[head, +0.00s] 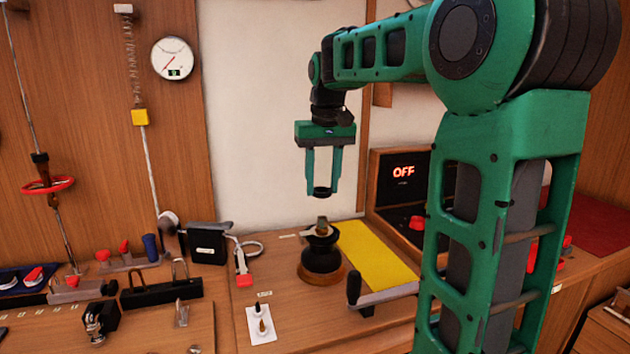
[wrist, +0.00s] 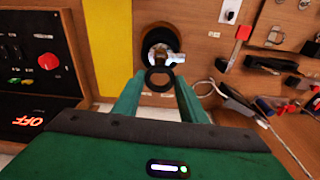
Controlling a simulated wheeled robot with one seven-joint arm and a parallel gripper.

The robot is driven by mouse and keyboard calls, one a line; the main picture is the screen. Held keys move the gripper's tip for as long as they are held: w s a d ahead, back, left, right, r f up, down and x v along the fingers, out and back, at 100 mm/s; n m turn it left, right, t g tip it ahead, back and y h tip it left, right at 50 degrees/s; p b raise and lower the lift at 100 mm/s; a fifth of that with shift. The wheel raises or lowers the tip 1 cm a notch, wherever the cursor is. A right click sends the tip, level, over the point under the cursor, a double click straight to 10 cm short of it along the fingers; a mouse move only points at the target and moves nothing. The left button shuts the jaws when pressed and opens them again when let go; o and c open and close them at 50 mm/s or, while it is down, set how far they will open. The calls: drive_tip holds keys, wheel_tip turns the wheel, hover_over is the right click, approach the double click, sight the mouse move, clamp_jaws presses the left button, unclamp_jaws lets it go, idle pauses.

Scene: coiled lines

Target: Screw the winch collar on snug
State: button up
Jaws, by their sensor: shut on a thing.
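My gripper (head: 322,186) points straight down in the head view, its two green fingers shut on a dark ring, the winch collar (head: 322,194). The collar also shows between the fingertips in the wrist view (wrist: 159,90). The winch (head: 322,262) stands below, a black drum on a round wooden base, with a small metallic post on top. The collar is held well above the winch, with a clear gap between them. In the wrist view the winch (wrist: 152,32) lies beyond the collar, which hides part of its near side.
A yellow strip (head: 372,250) lies right of the winch. Behind it stands a black box with a lit OFF display (head: 403,171). A black box (head: 207,243) with a red-ended lever stands to the left. A white card (head: 261,325) with small parts lies in front.

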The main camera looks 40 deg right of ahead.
hover_over(322, 226)
drive_tip(key=shift+w+d+f, duration=0.1)
drive_tip(key=shift+w+f, duration=0.05)
drive_tip(key=shift+f, duration=0.75)
drive_tip(key=shift+w+d+f, duration=0.1)
drive_tip(key=shift+d+f, duration=0.05)
drive_tip(key=shift+f, duration=0.8)
drive_tip(key=shift+w+d+f, duration=0.1)
drive_tip(key=shift+w+f, duration=0.05)
drive_tip(key=shift+f, duration=0.75)
drive_tip(key=shift+s+r, duration=0.1)
drive_tip(key=shift+s, duration=0.05)
drive_tip(key=shift+f, duration=1.85)
